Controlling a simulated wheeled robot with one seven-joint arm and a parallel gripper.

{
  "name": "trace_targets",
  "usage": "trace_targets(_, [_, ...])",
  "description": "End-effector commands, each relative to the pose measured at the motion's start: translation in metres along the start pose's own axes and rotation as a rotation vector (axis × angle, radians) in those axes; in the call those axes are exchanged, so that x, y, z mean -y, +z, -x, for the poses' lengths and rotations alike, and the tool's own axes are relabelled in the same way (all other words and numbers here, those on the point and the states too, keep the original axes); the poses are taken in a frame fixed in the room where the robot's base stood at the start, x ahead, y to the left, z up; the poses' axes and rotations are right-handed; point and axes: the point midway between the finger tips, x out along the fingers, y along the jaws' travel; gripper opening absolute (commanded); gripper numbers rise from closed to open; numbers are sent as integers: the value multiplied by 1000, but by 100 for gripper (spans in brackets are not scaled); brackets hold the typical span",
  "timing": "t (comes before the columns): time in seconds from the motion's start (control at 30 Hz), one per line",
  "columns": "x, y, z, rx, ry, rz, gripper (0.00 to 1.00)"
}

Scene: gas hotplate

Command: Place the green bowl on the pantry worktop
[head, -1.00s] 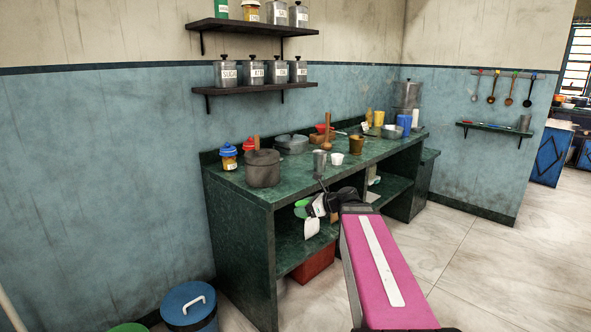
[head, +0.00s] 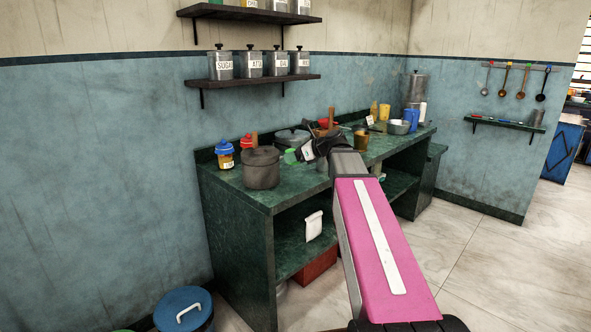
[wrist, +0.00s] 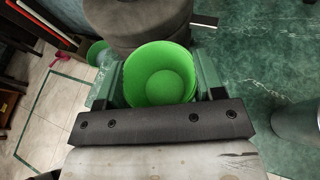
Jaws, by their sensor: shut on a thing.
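The green bowl (head: 290,156) is held in my gripper (head: 300,154), beside the dark lidded pot and at or a little above the top of the green marble worktop (head: 225,180). The head view does not show clearly whether the bowl touches it. In the wrist view the bowl (wrist: 160,72) sits upright, open side up, between the two fingers of my gripper (wrist: 160,85). The green marble surface (wrist: 265,45) shows to the right of the bowl there. My wrist hides part of the worktop in the head view.
The dark pot (head: 261,168) stands close to the bowl, also in the wrist view (wrist: 135,22). Blue- and red-lidded jars (head: 225,154) stand left of it. A metal cup (wrist: 297,125) is at the wrist view's right edge.

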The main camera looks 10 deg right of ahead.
Motion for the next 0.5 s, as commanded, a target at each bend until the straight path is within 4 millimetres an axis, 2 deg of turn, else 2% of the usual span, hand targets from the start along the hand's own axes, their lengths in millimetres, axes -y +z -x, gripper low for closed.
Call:
trace_targets(0.03, [14, -3, -9, 0, 0, -2, 36])
trace_targets(0.23, [49, -18, -34, 1, 1, -2, 36])
trace_targets(0.4, [69, -28, -48, 1, 0, 0, 36])
trace_targets(0.5, [73, -31, -51, 1, 0, 0, 36])
